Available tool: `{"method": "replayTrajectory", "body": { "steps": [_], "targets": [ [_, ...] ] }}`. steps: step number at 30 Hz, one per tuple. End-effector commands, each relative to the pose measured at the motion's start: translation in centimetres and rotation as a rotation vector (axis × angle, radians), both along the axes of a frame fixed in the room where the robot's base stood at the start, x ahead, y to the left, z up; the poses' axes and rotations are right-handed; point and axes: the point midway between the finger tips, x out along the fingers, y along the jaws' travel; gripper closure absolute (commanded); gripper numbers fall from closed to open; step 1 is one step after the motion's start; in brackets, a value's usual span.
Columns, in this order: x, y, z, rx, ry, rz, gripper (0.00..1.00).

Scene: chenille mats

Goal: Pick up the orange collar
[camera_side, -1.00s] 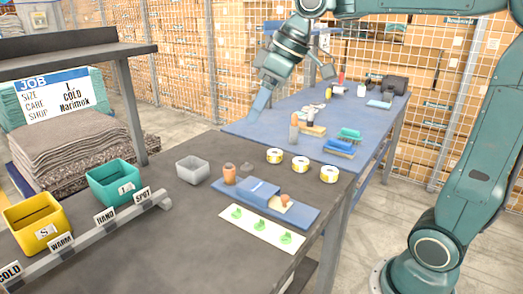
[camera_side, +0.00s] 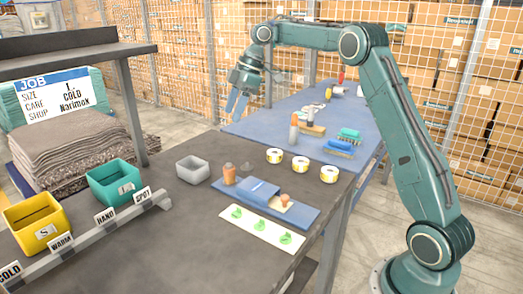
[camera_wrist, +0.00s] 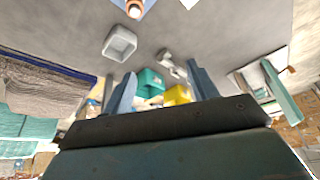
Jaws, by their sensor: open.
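An orange-brown cylindrical piece (camera_side: 229,174), which looks like the orange collar, stands at the left end of a blue mat (camera_side: 305,214) on the dark bench. In the wrist view an orange piece with a pale end (camera_wrist: 134,10) shows at the top edge, partly cut off. A smaller orange piece (camera_side: 285,199) sits near the mat's right end, beside a folded blue piece (camera_side: 260,189). My gripper (camera_side: 237,104) is open and empty, fingers pointing down, above and apart from the mat. Its two fingers also show in the wrist view (camera_wrist: 162,86).
A grey bin (camera_side: 193,170) stands left of the mat. Teal (camera_side: 114,184) and yellow (camera_side: 33,223) bins stand farther left behind a labelled rail. Several tape rolls (camera_side: 300,164) and a card with green shapes (camera_side: 262,229) flank the mat. A cluttered blue table (camera_side: 262,126) lies behind.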

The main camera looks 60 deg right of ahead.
Motion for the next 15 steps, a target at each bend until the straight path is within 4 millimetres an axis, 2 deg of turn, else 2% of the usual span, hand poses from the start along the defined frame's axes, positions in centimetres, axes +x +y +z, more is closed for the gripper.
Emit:
{"method": "replayTrajectory", "body": {
  "steps": [3, 9, 15],
  "targets": [
    [1.0, -2.2, -2.3, -0.007, 0.001, 0.062, 0.42],
    [1.8, -4.9, -5.4, -0.020, -0.004, 0.149, 0.42],
    [1.9, -6.1, -6.8, -0.027, -0.008, 0.192, 0.42]
  ]
}}
